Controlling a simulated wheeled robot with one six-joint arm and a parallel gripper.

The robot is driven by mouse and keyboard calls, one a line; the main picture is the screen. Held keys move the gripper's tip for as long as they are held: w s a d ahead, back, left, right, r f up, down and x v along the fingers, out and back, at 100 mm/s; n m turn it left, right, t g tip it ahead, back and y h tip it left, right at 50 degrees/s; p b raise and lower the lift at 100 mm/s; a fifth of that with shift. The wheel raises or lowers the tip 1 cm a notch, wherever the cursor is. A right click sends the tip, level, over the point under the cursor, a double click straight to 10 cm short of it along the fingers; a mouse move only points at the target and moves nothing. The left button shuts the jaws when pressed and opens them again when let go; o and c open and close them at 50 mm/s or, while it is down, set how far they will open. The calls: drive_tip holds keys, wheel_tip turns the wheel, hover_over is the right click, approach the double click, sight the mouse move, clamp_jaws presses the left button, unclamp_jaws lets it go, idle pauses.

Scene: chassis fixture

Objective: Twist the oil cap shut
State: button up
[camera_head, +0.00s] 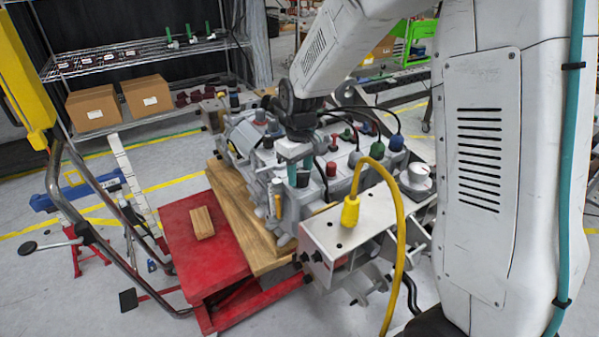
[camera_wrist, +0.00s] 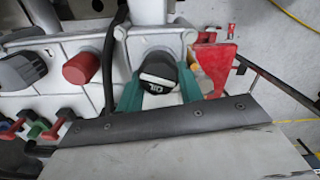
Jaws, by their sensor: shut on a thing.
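The oil cap (camera_wrist: 158,72) is black with white lettering and sits on the grey engine block (camera_wrist: 78,45) in the wrist view. My gripper (camera_wrist: 160,88) has teal fingers, one on each side of the cap, and is shut on it. In the head view my gripper (camera_head: 299,172) points down at the front side of the engine (camera_head: 262,150).
A red cap (camera_wrist: 81,68) and a dark grey knob (camera_wrist: 22,70) stand left of the oil cap. A red part (camera_wrist: 216,62) is close on its right. The engine rests by a wooden board (camera_head: 240,215) on a red stand (camera_head: 195,255). A yellow cable (camera_head: 401,235) hangs at the right.

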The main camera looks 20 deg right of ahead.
drive_tip(key=m, duration=0.3)
drive_tip(key=shift+d+m, duration=0.1)
drive_tip(key=shift+m, duration=0.3)
drive_tip(key=shift+m, duration=0.3)
drive_tip(key=m, duration=0.3)
drive_tip(key=shift+s+d+f+m, duration=0.1)
drive_tip(key=shift+m, duration=0.3)
drive_tip(key=o, duration=1.2)
drive_tip(key=shift+o, duration=0.2)
